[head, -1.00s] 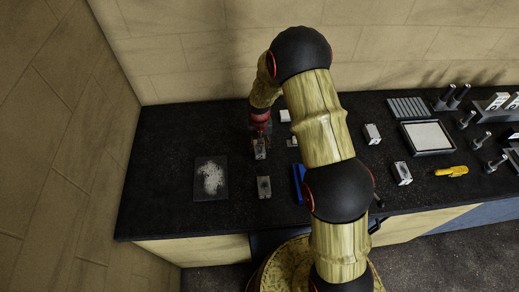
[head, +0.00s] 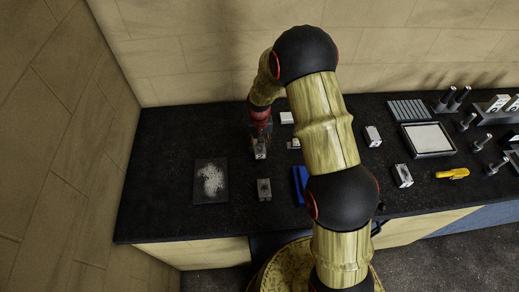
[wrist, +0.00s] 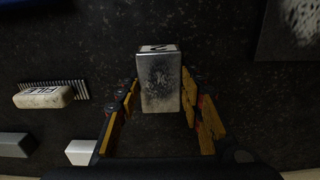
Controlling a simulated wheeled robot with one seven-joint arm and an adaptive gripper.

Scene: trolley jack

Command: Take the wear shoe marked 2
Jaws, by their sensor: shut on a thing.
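A worn silver-grey metal block, the wear shoe (wrist: 160,85), stands between my fingers in the wrist view. Its top-edge face is pale with a dark mark, seen too steeply to read surely. In the head view the shoe (head: 260,153) shows just below my gripper (head: 260,143), on or close to the black bench. My gripper (wrist: 161,93) is shut on the shoe, with a yellow-and-black finger at each side. A similar grey block (head: 264,189) stands nearer the bench's front edge; no mark on it can be read.
A dark plate with white powder (head: 210,180) lies left. A blue object (head: 300,184) lies right of the near block, partly behind my arm. A brush (wrist: 44,97) and pale blocks (wrist: 82,152) lie left in the wrist view. More blocks (head: 372,136) and a tray (head: 427,138) stand right.

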